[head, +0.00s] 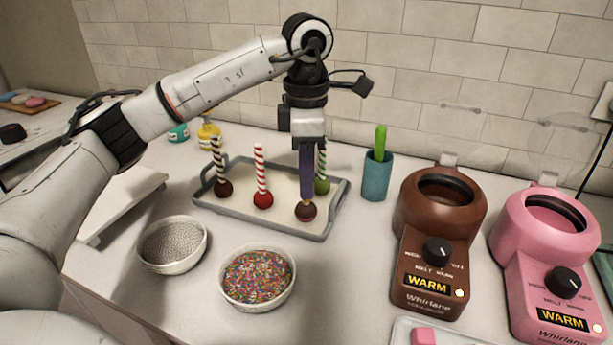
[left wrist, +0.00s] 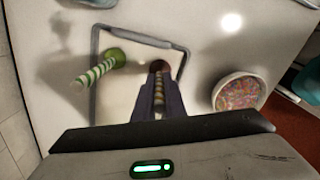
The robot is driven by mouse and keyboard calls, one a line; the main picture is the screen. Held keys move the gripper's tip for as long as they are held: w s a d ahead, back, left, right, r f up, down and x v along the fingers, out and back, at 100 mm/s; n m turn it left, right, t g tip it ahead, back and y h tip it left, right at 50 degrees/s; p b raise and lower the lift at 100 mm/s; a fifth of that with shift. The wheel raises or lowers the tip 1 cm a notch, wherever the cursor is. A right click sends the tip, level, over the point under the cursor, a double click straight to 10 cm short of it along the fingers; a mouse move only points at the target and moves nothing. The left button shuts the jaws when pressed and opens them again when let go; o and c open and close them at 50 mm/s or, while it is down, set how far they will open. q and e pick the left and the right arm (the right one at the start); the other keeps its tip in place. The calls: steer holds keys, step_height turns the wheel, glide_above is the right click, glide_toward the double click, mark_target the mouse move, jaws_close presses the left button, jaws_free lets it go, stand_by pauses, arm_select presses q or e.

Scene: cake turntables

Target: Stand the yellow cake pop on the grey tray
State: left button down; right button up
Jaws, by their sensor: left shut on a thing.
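My left gripper (head: 306,196) points straight down, shut on the stick of a cake pop with a dark brown ball (head: 305,212). In the left wrist view, the held pop's stick (left wrist: 158,92) looks yellowish with darker bands; no yellow ball shows. The ball is over the front right part of the grey tray (head: 285,229), upright; I cannot tell whether it touches. On the tray stand a brown pop with a dark-and-pale stick (head: 223,188), a red pop (head: 263,199) and, behind the gripper, a green pop (head: 322,186). My right gripper is not in view.
In front of the tray are a bowl of silvery beads (head: 172,244) and a bowl of coloured sprinkles (head: 257,278). A teal cup (head: 376,176) stands right of the tray. Brown (head: 438,235) and pink (head: 550,240) melters stand further right.

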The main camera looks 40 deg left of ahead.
arm_select(q)
steer(key=shift+f, duration=0.2)
steer(key=shift+r, duration=0.1)
steer(key=c, duration=1.7)
jaws_free()
steer(key=shift+c, duration=0.2)
